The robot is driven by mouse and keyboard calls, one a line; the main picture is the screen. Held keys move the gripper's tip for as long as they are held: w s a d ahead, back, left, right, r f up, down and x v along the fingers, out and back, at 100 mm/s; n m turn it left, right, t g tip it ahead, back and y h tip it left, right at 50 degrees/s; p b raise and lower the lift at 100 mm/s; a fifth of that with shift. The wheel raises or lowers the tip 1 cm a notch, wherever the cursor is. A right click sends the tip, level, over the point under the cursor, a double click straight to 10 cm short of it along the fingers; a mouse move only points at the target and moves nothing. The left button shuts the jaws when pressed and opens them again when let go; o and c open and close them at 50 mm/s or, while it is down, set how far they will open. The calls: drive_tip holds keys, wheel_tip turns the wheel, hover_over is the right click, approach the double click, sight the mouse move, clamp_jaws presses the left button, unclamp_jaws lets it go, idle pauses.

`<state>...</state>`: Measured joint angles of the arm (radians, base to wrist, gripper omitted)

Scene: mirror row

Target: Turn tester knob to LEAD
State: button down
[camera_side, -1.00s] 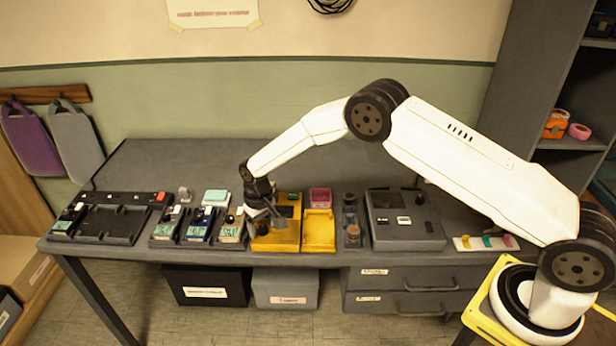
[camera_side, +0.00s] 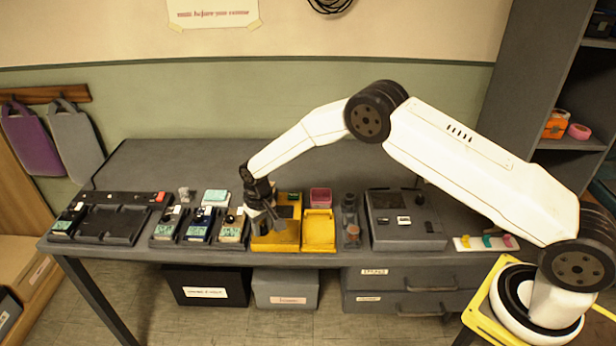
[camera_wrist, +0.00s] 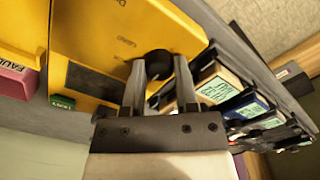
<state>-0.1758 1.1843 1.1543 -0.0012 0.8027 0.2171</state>
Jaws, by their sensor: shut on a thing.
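The yellow tester (camera_side: 284,238) stands on the bench, left of centre in the side view. In the wrist view its yellow face (camera_wrist: 95,35) fills the upper left and has a dark panel. The tester's round black knob (camera_wrist: 158,58) sits between my fingertips. My gripper (camera_wrist: 159,76) is shut on the knob; it also shows at the tester's left side in the side view (camera_side: 262,222), where it hides the knob. Small dark lettering is printed beside the knob, too blurred to read surely. Where the knob points cannot be told.
Several small meters (camera_side: 232,228) stand close left of the tester, near my gripper. A yellow tray (camera_side: 318,238) with a pink block (camera_side: 320,197) behind it is close on the right. A grey device (camera_side: 405,225) stands further right.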

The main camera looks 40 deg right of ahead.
drive_tip(key=m, duration=0.4)
drive_tip(key=shift+m, duration=0.4)
drive_tip(key=m, duration=0.4)
drive_tip(key=shift+m, duration=0.3)
drive_tip(key=m, duration=0.4)
drive_tip(key=shift+m, duration=2.1)
drive_tip(key=shift+c, duration=1.9)
unclamp_jaws()
